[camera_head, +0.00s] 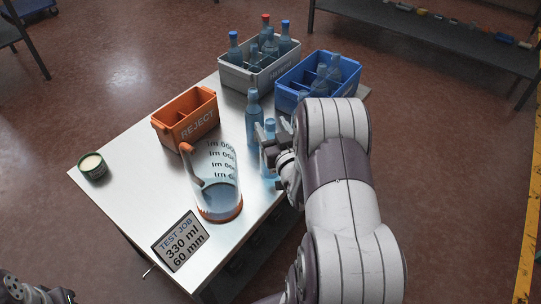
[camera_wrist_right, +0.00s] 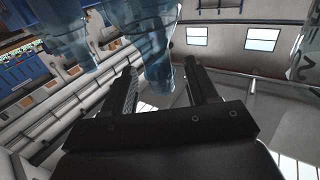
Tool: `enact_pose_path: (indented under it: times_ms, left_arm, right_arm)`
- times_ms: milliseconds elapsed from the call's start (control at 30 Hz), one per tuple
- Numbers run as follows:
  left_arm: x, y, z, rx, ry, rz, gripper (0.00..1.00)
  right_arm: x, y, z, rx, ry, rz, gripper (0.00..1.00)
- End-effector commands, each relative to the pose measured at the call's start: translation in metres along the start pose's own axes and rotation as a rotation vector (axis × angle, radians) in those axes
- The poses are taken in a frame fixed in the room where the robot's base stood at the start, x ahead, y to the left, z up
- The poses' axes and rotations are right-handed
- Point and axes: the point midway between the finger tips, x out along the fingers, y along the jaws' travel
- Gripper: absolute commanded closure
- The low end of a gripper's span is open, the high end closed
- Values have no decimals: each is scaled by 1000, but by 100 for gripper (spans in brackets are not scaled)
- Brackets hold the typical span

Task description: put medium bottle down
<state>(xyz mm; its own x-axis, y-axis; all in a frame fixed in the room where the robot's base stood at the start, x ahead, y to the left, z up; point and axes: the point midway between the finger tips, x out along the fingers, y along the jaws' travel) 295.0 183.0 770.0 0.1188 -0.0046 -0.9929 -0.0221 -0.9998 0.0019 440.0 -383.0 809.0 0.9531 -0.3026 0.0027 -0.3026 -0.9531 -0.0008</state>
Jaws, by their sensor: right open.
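In the right wrist view a bottle (camera_wrist_right: 158,45) shows between the two spread fingers of the open right gripper (camera_wrist_right: 161,72). Whether a finger touches it I cannot tell. A second blue bottle (camera_head: 253,122) stands just behind it on the table; a bottle also shows at the upper left of the wrist view (camera_wrist_right: 65,35). Part of my left gripper (camera_head: 35,292) shows at the bottom left corner; its jaws are unclear.
A grey crate (camera_head: 238,78) and a blue crate (camera_head: 288,101), both holding bottles, stand at the back. An orange REJECT bin (camera_head: 178,127), a measuring jug (camera_head: 222,207), a green tin (camera_head: 94,170) and a job sign (camera_head: 181,241) are on the table (camera_head: 137,190).

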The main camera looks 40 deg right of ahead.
Motion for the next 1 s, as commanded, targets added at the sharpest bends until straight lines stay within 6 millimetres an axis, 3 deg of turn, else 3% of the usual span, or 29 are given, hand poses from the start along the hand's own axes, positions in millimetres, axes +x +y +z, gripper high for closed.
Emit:
enact_pose_path:
  times_ms: [167,400,567,600,867,1000]
  left_arm:
    - [6,0,1,0,0,0,57]
    - [5,0,1,0,0,0,57]
    - [5,0,1,0,0,0,57]
    - [5,0,0,0,0,0,57]
    - [4,0,0,0,0,0,57]
    - [0,0,0,0,0,0,57]
  right_arm:
    - [27,0,1,0,-1,-1,42]
    - [30,0,0,0,-1,0,42]
    - [29,0,0,0,-2,0,94]
    - [29,0,0,0,-2,0,100]
    - [29,0,-1,0,-2,0,100]
    - [29,0,-12,-1,-2,0,100]
